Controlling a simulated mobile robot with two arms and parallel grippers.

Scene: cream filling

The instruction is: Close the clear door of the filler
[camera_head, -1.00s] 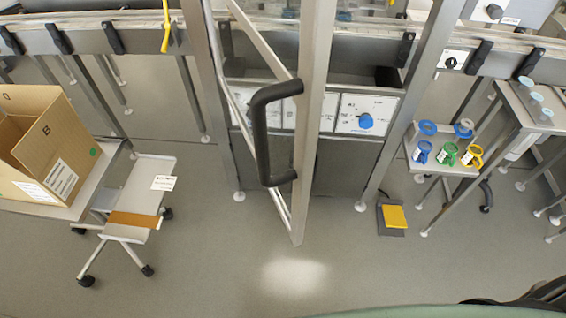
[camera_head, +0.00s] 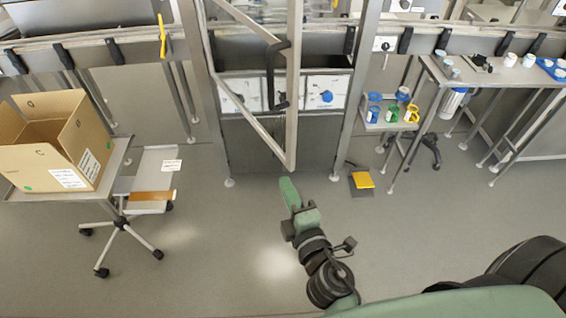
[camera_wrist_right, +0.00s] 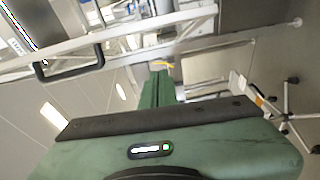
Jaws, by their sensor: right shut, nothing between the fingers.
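The clear door (camera_head: 293,95) of the filler has a metal frame and stands open, swung out toward me, in the head view. Its black handle (camera_head: 274,75) is on the upright frame bar. My right gripper (camera_head: 288,188) is shut and empty, just below the door's lower corner in the picture. In the right wrist view the shut green fingers (camera_wrist_right: 157,88) point forward. The handle (camera_wrist_right: 68,62) shows to their left there, apart from them. My left gripper is out of view.
Behind the door is the filler's panel with a blue knob (camera_head: 326,97). A cardboard box (camera_head: 40,162) sits on a cart at left. A small shelf with colored cups (camera_head: 392,113) stands right, and a yellow pedal (camera_head: 362,180) is on the floor. The front floor is open.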

